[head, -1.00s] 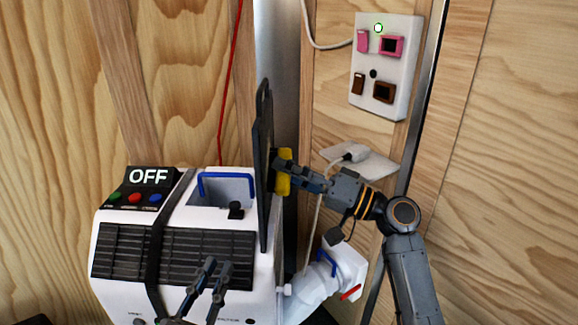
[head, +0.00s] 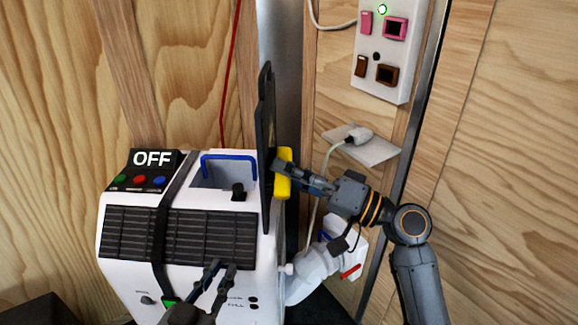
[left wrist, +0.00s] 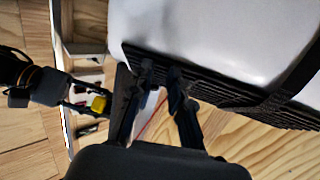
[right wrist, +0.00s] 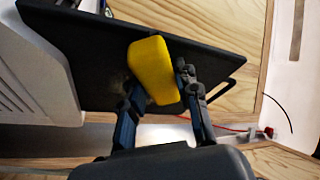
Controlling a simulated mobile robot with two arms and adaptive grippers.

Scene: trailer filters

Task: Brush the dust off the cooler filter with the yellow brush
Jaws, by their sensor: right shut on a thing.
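The cooler filter (head: 266,125) is a thin black panel standing upright at the right side of the white cooler (head: 120,225). In the right wrist view the filter (right wrist: 85,60) spans the background behind the brush. My right gripper (head: 278,168) is shut on the yellow brush (head: 285,160), which is at the filter's right face. The brush (right wrist: 153,70) shows large between the fingers there; contact is hard to judge. My left gripper (head: 219,270) is open and empty in front of the cooler's grille. Dust is not clear in these views.
The cooler's sign reads OFF, and a blue handle (head: 228,156) stands on its top. A white pipe (head: 312,272) with a red lever is at its right. A switch panel (head: 390,50) and plug shelf (head: 372,148) are on the wooden wall.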

